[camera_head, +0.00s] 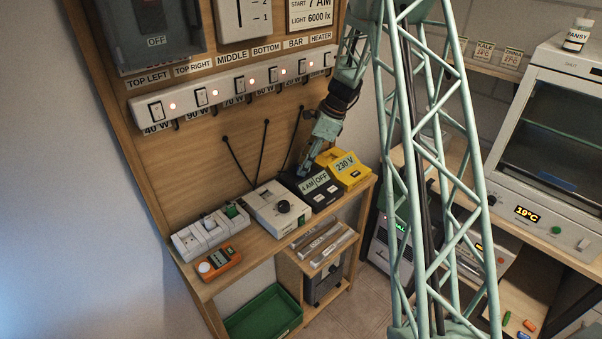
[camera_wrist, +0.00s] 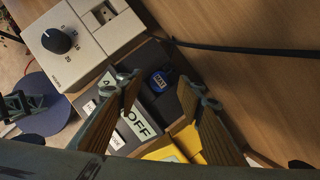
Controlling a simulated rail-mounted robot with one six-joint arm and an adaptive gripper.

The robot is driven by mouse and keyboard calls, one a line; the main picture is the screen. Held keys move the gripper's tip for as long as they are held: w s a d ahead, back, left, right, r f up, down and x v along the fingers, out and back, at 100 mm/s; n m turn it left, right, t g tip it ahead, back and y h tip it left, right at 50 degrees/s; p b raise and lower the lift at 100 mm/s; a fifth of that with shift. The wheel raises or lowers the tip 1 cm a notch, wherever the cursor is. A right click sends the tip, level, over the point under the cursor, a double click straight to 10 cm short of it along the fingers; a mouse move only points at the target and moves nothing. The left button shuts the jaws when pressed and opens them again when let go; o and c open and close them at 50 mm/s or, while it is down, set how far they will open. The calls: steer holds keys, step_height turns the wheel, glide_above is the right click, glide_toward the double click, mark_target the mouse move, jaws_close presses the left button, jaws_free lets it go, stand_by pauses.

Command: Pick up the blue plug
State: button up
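The blue plug (camera_wrist: 159,80) is marked MAT in the wrist view. It sits at the socket end of the dark timer box (camera_wrist: 143,100), whose display reads OFF. My gripper (camera_wrist: 162,84) is open, with one finger on each side of the plug in that view and a gap to either side. How far the fingertips are above the plug is hard to tell. In the head view my gripper (camera_head: 311,168) points down over the same timer box (camera_head: 325,200), and the arm hides the plug there.
A white dial box (camera_head: 282,208) stands left of the timer and a yellow 230 V box (camera_head: 352,177) right of it. A power strip (camera_head: 190,243) and an orange meter (camera_head: 219,263) lie further left. A black cable (camera_wrist: 240,47) runs along the back board.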

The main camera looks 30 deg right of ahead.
steer(key=shift+w+a+f, duration=0.1)
steer(key=shift+a+f, duration=0.1)
steer(key=shift+f, duration=0.45)
steer(key=c, duration=1)
